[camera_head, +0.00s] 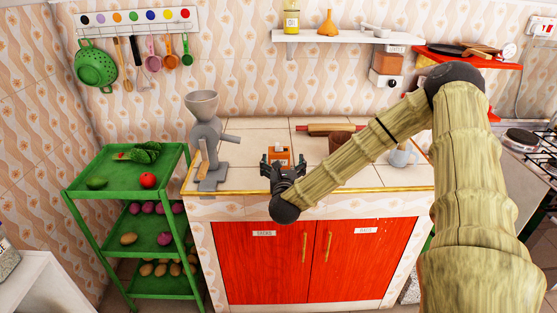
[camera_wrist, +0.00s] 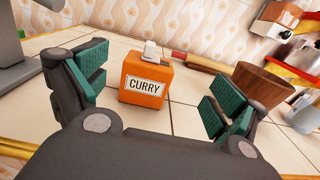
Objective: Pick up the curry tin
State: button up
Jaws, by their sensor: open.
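The curry tin (camera_wrist: 146,84) is an orange box with a white label reading CURRY and a pale cap on top. It stands upright on the tiled counter, and in the head view the tin (camera_head: 279,153) shows just beyond my gripper (camera_head: 283,168). In the wrist view my gripper (camera_wrist: 155,95) is open, with one green-padded finger on each side of the picture. The tin is ahead, between the fingers' directions, a little left of centre. There is a visible gap from both fingers, and nothing is held.
A wooden bowl (camera_wrist: 262,86) stands right of the tin, close to the right finger in the wrist view. A rolling pin (camera_head: 328,128) lies behind. A grey grinder (camera_head: 207,140) stands left. Bare tiles (camera_head: 255,130) lie around the tin.

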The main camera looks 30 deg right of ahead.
aim_at(279, 148)
jog(key=x, duration=0.2)
jog(key=p+x, duration=0.1)
jog(key=x, duration=0.1)
jog(key=shift+w+a, duration=0.15)
jog(key=shift+w, duration=0.25)
jog(key=shift+w+d+r+p, duration=0.1)
jog(key=shift+w+d+p, duration=0.15)
jog(key=shift+w+p, duration=0.25)
jog(key=p+x, duration=0.1)
jog(key=x, duration=0.2)
jog(key=shift+w+a, duration=0.1)
jog(key=shift+a, duration=0.05)
jog(key=shift+w+d+p, duration=0.3)
jog(key=shift+w+d, duration=0.05)
jog(key=shift+w, duration=0.1)
jog(key=shift+c, duration=0.4)
jog(key=c, duration=1.4)
